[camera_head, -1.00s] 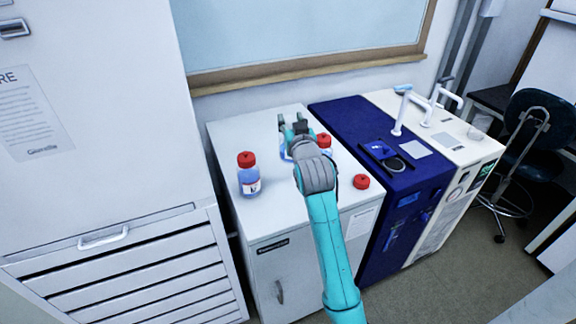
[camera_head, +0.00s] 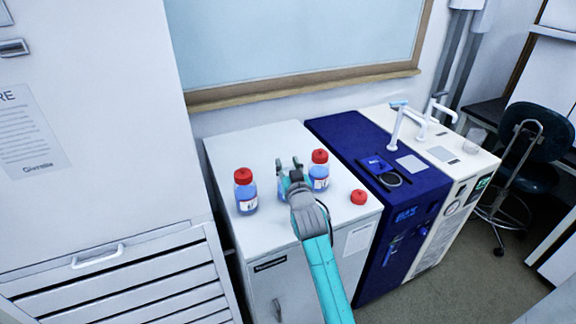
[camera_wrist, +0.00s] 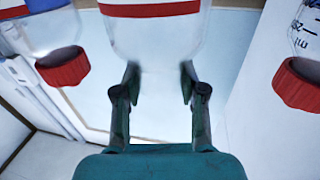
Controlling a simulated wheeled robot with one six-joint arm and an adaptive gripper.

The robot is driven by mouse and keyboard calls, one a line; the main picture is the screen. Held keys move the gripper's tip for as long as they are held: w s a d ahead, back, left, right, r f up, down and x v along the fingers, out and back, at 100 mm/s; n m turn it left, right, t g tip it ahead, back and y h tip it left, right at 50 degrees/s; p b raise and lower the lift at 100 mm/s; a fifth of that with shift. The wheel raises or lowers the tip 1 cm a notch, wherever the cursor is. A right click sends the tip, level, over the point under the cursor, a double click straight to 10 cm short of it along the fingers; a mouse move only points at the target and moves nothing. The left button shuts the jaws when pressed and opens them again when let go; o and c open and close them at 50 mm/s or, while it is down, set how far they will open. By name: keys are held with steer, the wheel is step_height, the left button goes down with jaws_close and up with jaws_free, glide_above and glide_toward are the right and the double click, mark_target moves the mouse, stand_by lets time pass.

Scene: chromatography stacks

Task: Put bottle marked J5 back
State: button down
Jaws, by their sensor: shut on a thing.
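My gripper (camera_head: 288,168) is over the white cabinet top, between two capped bottles. Its fingers, also in the wrist view (camera_wrist: 160,90), are shut on a clear bottle (camera_wrist: 155,40) with a red band. In the head view this held bottle (camera_head: 282,187) shows only as a bluish patch, mostly hidden by my gripper. Its cap is not seen. I cannot read J5 on any bottle, nor tell whether the held one touches the cabinet top.
A red-capped blue bottle (camera_head: 246,192) stands left of my gripper, another (camera_head: 319,171) close on its right. A loose red cap (camera_head: 359,197) lies on the white cabinet (camera_head: 232,150). A blue machine (camera_head: 345,128) adjoins at right; a wall is behind.

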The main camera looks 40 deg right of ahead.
steer(key=c, duration=0.7)
jaws_free()
steer(key=shift+f, duration=0.1)
steer(key=shift+o, duration=0.2)
steer(key=shift+s+a, duration=0.1)
steer(key=shift+s, duration=0.05)
steer(key=v, duration=1.1)
steer(key=shift+s+a, duration=0.2)
steer(key=shift+s, duration=0.1)
